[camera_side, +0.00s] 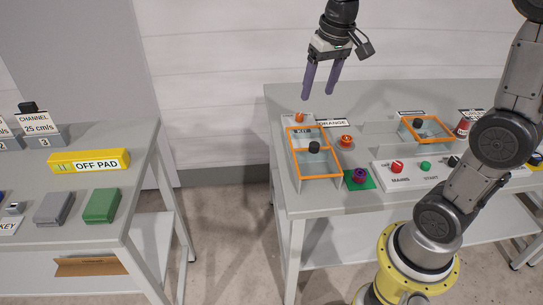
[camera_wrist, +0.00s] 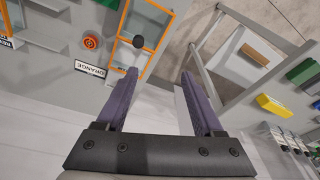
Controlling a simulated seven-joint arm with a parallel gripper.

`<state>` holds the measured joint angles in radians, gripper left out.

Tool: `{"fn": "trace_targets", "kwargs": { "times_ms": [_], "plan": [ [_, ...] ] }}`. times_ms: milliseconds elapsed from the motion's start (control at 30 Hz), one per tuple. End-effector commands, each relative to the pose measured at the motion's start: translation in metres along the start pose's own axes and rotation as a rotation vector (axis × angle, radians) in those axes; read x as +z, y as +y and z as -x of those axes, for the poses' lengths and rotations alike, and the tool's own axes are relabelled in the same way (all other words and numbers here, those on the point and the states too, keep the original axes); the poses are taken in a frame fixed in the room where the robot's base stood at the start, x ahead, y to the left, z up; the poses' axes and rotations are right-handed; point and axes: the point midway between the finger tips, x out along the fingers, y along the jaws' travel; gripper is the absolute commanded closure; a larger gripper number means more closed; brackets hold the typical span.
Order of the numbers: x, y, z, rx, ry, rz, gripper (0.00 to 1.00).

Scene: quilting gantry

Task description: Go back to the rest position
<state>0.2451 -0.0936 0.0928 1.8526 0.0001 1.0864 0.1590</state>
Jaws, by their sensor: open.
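My gripper (camera_side: 319,84) hangs in the air above the back left corner of the right-hand table (camera_side: 387,199). Its two purple fingers are apart with nothing between them. In the wrist view the gripper (camera_wrist: 158,75) is also open and empty, with the table edge and floor beyond it. No mark for a rest position shows in either view.
An orange-framed clear box (camera_side: 318,177) with a black knob stands below my gripper, beside an orange button (camera_side: 346,140). A second orange-framed box (camera_side: 428,128) and a white control panel (camera_side: 428,176) lie to the right. A left table holds a yellow block (camera_side: 80,160).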

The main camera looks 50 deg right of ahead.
Motion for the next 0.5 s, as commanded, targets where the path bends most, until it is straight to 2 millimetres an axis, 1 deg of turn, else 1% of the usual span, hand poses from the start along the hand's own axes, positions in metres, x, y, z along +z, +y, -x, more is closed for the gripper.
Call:
{"fn": "trace_targets", "kwargs": {
  "times_ms": [33,100,167,233,300,367,400,500],
  "plan": [
    [0.019,-0.008,0.015,-0.014,0.04,0.039,0.31],
    [0.043,-0.015,0.029,-0.031,0.087,0.087,0.31],
    [0.065,-0.019,0.038,-0.046,0.124,0.128,0.31],
    [0.091,-0.022,0.044,-0.064,0.166,0.178,0.31],
    [0.116,-0.022,0.046,-0.082,0.207,0.225,0.31],
    [0.136,-0.021,0.045,-0.095,0.237,0.263,0.31],
    [0.148,-0.019,0.042,-0.102,0.252,0.286,0.31],
    [0.173,-0.015,0.031,-0.114,0.282,0.335,0.31]
  ]
}}
